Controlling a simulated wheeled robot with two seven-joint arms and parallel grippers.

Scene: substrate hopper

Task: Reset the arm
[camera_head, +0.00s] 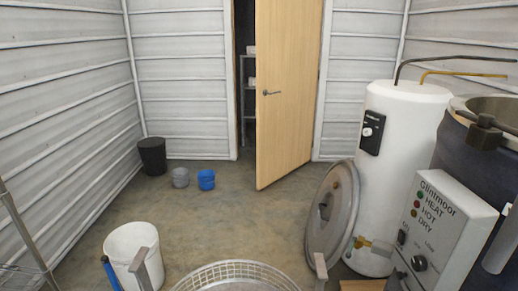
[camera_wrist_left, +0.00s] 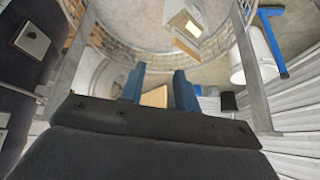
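My left gripper (camera_wrist_left: 160,80) shows in the left wrist view. Its two blue-grey fingers stand apart from a dark palm, with nothing between them. In the head view neither gripper shows. My right gripper is in no frame. A round wire mesh basket (camera_head: 235,268) is at the bottom of the head view, cut off by the frame edge. A grey upright bar stands on each side of it, the left bar (camera_head: 140,268) and the right bar (camera_head: 320,268).
A white bucket (camera_head: 130,243) stands at the lower left, a blue item beside it. A round metal lid (camera_head: 331,213) leans by a white tank (camera_head: 395,150). A control box (camera_head: 445,235) is at right. A blue pail (camera_head: 206,179) stands farther back. The middle floor before the open door (camera_head: 285,100) is clear.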

